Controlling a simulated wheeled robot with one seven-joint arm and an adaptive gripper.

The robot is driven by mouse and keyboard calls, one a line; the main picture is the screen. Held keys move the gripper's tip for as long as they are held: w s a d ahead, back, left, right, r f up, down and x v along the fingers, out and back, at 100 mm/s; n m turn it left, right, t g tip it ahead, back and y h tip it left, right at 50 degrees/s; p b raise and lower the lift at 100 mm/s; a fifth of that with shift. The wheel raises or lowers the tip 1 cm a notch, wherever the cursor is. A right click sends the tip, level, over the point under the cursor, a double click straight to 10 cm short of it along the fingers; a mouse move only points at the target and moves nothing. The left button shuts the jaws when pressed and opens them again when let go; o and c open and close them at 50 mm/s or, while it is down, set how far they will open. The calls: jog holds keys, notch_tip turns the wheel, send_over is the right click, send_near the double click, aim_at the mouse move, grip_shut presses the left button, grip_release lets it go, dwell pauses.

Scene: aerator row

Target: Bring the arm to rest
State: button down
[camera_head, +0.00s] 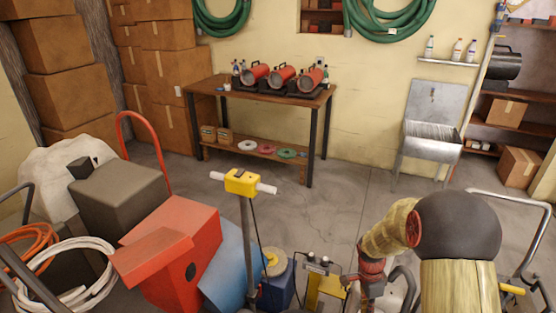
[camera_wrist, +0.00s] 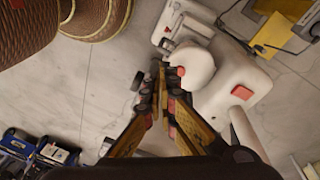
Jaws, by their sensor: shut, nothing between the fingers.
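In the wrist view my gripper (camera_wrist: 155,78) points away from the camera with its two yellow and black fingers drawn together at the tips. Nothing shows between them. Pale floor and a white rounded body with a red button lie beyond the fingertips; I cannot tell the gap to that body. In the head view my arm stands at the lower right, with a black rounded joint and yellow woven covering. Its forearm bends left and down. The fingertips cannot be made out there.
Aerators, a red box (camera_head: 180,250), a grey box (camera_head: 120,197) and coiled hoses crowd the lower left. A yellow-headed post (camera_head: 243,182) stands in front. A wooden workbench (camera_head: 215,87) with red machines is at the back. A metal sink (camera_head: 432,130) stands right. Floor between is clear.

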jog(key=s+a+r+n+t, duration=0.2)
jog(key=s+r+n, duration=0.3)
jog(key=r, duration=0.6)
jog(key=s+a+r+n+t+y, duration=0.1)
jog(key=s+a+r+n, duration=0.3)
jog(key=s+r, duration=0.5)
jog(key=s+a+r+n+t, duration=0.4)
jog(key=s+r+n, duration=0.3)
jog(key=r, duration=0.6)
jog(key=shift+s+r+n, duration=0.25)
jog(key=shift+s+n, duration=0.05)
jog(key=shift+n, duration=0.2)
jog(key=c, duration=2.6)
grip_release()
jog(key=shift+a, duration=0.1)
